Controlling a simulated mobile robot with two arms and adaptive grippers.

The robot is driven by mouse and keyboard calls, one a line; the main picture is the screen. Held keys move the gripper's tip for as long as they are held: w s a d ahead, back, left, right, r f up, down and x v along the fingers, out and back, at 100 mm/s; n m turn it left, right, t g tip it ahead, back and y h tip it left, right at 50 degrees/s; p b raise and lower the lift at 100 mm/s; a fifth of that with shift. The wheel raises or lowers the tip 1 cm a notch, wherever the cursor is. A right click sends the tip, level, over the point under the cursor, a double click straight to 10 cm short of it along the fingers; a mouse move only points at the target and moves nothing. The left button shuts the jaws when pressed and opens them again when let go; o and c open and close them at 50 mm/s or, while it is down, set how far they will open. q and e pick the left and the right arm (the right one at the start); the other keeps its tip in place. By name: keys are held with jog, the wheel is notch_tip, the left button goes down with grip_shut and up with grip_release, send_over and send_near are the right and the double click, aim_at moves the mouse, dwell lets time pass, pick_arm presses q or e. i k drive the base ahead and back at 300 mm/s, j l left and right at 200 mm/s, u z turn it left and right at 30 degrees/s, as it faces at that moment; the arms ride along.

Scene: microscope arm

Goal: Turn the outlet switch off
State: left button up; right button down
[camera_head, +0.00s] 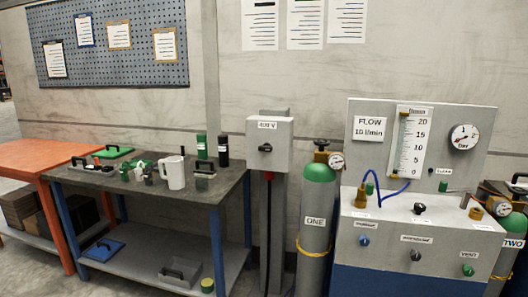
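A grey switch box (270,140) is mounted on a grey post in the middle of the head view. Its label appears to read "400 V", and a black rotary handle (265,148) sits on its front, lying about level. A gas panel at the right carries a blue knob (364,240), a black knob (415,254) and a green knob (468,269) on its sloped front. Their small labels are mostly too small to read, though the green one's reads "VENT". I cannot tell from labels which control is the outlet switch. Neither gripper is in view.
A green-topped cylinder marked "ONE" (316,222) stands between post and panel; cylinder "TWO" (512,243) is at the right edge. A dark workbench (225,187) with mugs, bottles and tools stands left of the post, beside an orange table (45,158). Some floor shows at lower left.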

aim_at(266, 147)
jog(key=i+j+z, duration=0.7)
jog(key=j+z, duration=0.25)
